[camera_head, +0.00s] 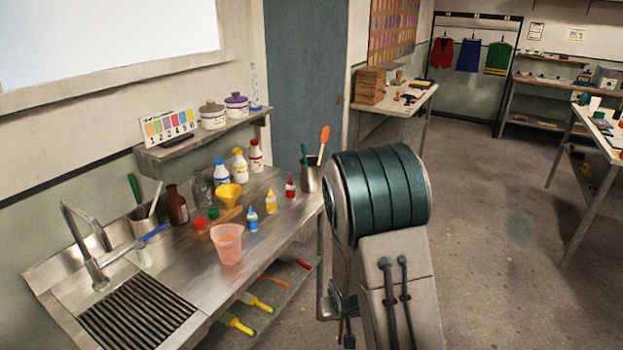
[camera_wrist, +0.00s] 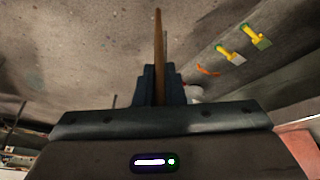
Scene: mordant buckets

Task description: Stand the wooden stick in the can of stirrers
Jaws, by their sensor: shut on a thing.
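In the wrist view my gripper (camera_wrist: 159,90) is shut on the wooden stick (camera_wrist: 158,42), a thin brown stick that points away from the jaws. Its far end is free over the floor. A metal can (camera_head: 311,179) holding an orange spatula and a green-handled tool stands at the counter's right end, just left of my arm. A second metal can (camera_head: 144,226) with a green handle and a pale tool stands by the sink. I cannot tell from the picture alone which one is the can of stirrers.
The steel counter (camera_head: 285,212) carries several bottles, a yellow funnel (camera_head: 230,193) and a pink beaker (camera_head: 227,244). A lower shelf holds brushes (camera_head: 236,323), also in the wrist view (camera_wrist: 230,54). A tap (camera_head: 90,245) rises left. Open floor (camera_head: 500,260) lies right.

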